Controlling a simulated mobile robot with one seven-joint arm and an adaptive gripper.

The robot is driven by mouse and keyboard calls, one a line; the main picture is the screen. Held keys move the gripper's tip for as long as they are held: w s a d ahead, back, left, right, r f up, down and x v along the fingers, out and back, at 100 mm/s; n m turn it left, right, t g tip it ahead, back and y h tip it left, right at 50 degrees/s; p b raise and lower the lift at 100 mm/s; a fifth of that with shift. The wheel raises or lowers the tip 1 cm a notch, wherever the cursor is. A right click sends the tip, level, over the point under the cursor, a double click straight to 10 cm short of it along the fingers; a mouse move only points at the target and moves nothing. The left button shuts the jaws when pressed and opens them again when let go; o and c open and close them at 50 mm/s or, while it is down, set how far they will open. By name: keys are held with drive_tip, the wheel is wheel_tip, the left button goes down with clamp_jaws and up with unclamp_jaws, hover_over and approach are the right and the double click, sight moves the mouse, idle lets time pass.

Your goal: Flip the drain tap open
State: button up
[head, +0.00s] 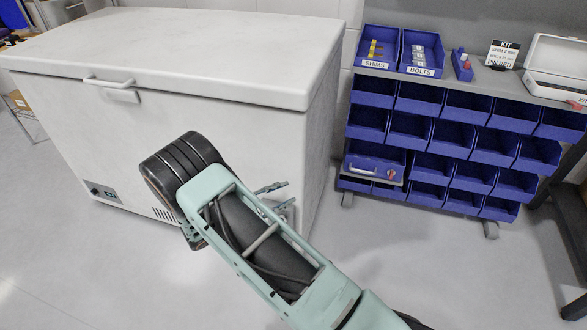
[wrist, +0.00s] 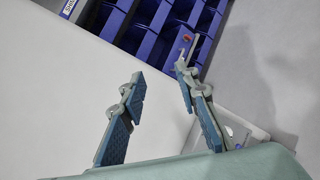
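The white chest freezer (head: 240,130) stands at the left in the head view. I cannot make out a drain tap clearly in either view. A small pale fitting (wrist: 231,132) shows beside the right finger in the wrist view, partly hidden by that finger, and I cannot tell what it is. My gripper (wrist: 160,72) is open, its two blue-padded fingers apart with nothing between them. In the head view my gripper (head: 279,196) shows only in part, beside the freezer's front right corner, with my arm hiding much of that area.
A rack of blue bins (head: 430,130) on casters stands at the right. A blue case (head: 375,166) with a red knob sits in it. Labelled trays (head: 420,52) and an open white box (head: 555,70) are on its top. The grey floor (head: 420,255) is clear in front of the rack.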

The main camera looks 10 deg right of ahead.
wheel_tip(320, 180, up, 7)
drive_tip(key=w+d+m+g+p, duration=0.1)
drive_tip(key=d+p, duration=0.1)
drive_tip(key=shift+d+r+m+g, duration=0.15)
drive_tip(key=shift+d+m+g, duration=0.15)
drive_tip(key=shift+m+g, duration=0.1)
drive_tip(key=shift+w, duration=0.1)
